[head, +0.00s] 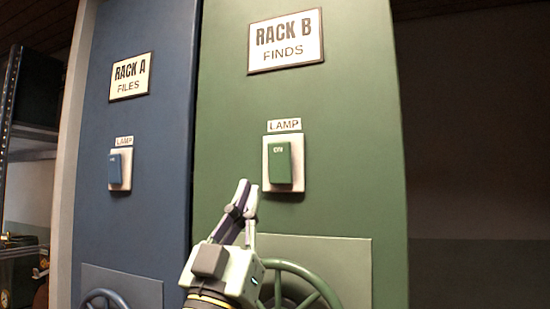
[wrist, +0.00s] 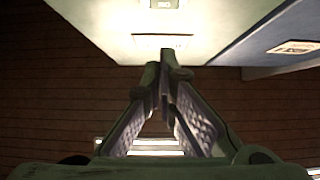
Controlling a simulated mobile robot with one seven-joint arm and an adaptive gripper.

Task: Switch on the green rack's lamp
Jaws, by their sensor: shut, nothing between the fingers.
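The green rack (head: 340,120) carries a sign reading RACK B FINDS (head: 286,42). Below it, under a LAMP label (head: 284,125), is a pale switch plate with a green rocker (head: 279,163). Small marking shows near the rocker's top, too small to read surely. My gripper (head: 246,184) is shut and empty, its tips pointing up, just left of and below the switch plate in the head view. In the wrist view my gripper (wrist: 166,72) is shut, and the rocker (wrist: 164,4) is partly visible at the top edge. Contact with the rack cannot be told.
The blue rack (head: 150,205) stands to the left with its RACK A FILES sign (head: 130,76) and its own blue lamp switch (head: 115,168). The right side is dark.

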